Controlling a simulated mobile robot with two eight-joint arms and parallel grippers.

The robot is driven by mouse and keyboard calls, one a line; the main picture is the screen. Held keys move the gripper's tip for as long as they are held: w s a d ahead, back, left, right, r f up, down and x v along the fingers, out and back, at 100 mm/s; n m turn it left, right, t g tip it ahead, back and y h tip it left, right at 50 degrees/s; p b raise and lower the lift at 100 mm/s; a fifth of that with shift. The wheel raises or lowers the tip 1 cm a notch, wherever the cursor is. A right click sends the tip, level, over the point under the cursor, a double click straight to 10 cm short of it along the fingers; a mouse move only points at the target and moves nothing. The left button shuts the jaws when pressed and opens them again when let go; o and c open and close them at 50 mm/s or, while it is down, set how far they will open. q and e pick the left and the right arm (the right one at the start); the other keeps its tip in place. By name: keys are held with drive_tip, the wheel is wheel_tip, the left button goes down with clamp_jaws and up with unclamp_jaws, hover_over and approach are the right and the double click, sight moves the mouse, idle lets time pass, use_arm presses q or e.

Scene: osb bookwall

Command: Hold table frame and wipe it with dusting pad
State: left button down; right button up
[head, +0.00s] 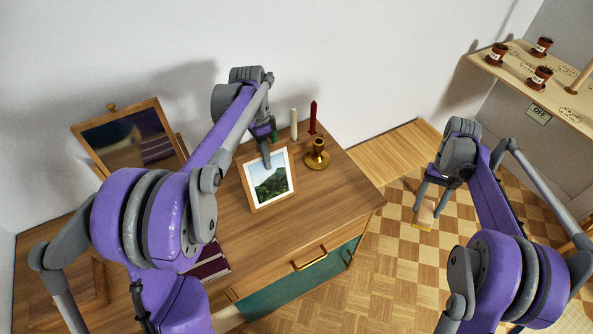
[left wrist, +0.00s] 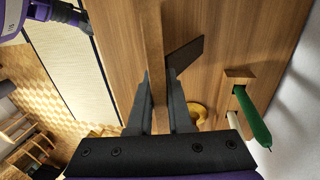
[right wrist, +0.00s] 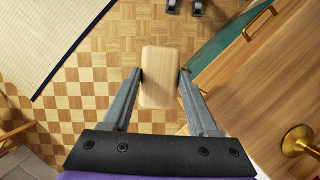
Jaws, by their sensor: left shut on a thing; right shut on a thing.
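The table frame (head: 268,181), a wooden picture frame with a green mountain picture, stands tilted on the wooden dresser top. My left gripper (head: 266,160) is shut on its top edge; in the left wrist view the frame (left wrist: 152,50) shows edge-on between the fingers (left wrist: 158,100), with its dark back stand behind. My right gripper (right wrist: 160,78) is shut on the dusting pad (right wrist: 158,85), a block with a light wooden face. In the head view the pad (head: 422,216) is held over the floor, right of the dresser, apart from the frame. Its yellowish underside barely shows.
A mirror (head: 130,142) stands at left. The dresser's front right top is clear.

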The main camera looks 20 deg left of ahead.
drive_tip(key=s+a+f+t+y, duration=0.1)
drive_tip(key=s+a+t+y, duration=0.4)
drive_tip(key=a, duration=0.5)
drive_tip(key=s+a+f+t+y, duration=0.1)
drive_tip(key=s+a+t+y, duration=0.1)
drive_tip(key=s+a, duration=0.7)
drive_tip(key=a+r+n+t+y, duration=0.2)
drive_tip(key=a+y, duration=0.3)
drive_tip(key=a, duration=1.6)
drive_tip(key=shift+a+r+n, duration=0.3)
drive_tip(key=shift+r, duration=0.2)
drive_tip(key=shift+w+a+f, duration=0.15)
drive_tip(key=shift+w+a, duration=0.2)
drive_tip(key=shift+a, duration=0.2)
drive_tip(key=shift+w+d, duration=0.5)
drive_tip(key=shift+w, duration=0.1)
